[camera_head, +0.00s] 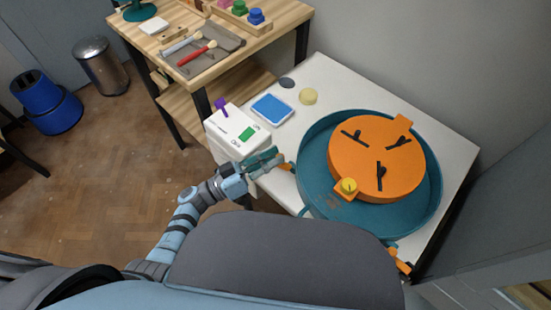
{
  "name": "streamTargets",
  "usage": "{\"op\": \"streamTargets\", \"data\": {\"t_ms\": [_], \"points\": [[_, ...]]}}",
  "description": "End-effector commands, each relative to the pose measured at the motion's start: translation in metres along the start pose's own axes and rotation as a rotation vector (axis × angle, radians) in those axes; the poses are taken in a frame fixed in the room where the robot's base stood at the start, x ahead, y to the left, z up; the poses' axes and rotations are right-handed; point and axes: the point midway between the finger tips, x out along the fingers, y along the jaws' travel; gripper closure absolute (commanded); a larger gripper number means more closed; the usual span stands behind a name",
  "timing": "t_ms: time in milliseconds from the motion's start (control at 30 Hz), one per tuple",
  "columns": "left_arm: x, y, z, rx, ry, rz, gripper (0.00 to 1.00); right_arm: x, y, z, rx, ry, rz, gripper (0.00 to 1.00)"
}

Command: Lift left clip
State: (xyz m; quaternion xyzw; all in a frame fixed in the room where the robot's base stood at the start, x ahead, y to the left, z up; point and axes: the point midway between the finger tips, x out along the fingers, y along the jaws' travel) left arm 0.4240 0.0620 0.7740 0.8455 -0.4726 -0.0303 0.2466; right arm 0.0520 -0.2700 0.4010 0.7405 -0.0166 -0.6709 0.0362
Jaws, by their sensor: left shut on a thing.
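The left clip (288,166) is a small orange piece at the left rim of a teal basin (313,186). My left gripper (277,162) reaches in from the left and is shut on the left clip, hiding part of it. I cannot tell whether the clip still touches the rim. A similar orange clip (400,262) shows at the lower right of the basin. My right gripper is not in view.
The basin stands on a white table (458,155). A wooden bench (265,38) with tools is beyond. A wall is behind.

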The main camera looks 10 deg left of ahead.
Motion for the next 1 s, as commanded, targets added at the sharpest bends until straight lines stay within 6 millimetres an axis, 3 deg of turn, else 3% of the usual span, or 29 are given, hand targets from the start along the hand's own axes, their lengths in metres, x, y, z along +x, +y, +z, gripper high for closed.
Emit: {"op": "streamTargets", "data": {"t_ms": [300, 733, 767, 867, 1000], "points": [[-0.0017, -0.0037, -0.0051, -0.098, 0.041, 0.001, 1.0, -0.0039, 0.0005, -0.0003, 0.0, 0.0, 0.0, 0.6], [-0.0019, -0.0043, -0.005, -0.109, 0.045, 0.001, 1.0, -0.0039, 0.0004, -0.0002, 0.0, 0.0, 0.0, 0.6], [-0.0019, -0.0043, -0.005, -0.109, 0.045, 0.001, 0.81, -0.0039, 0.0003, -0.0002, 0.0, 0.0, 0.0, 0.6], [-0.0018, -0.0043, -0.005, -0.109, 0.045, 0.001, 0.65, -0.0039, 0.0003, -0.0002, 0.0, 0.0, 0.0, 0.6], [-0.0012, -0.0042, -0.0049, -0.109, 0.044, 0.002, 0.64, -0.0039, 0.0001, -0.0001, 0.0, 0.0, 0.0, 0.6]]}}
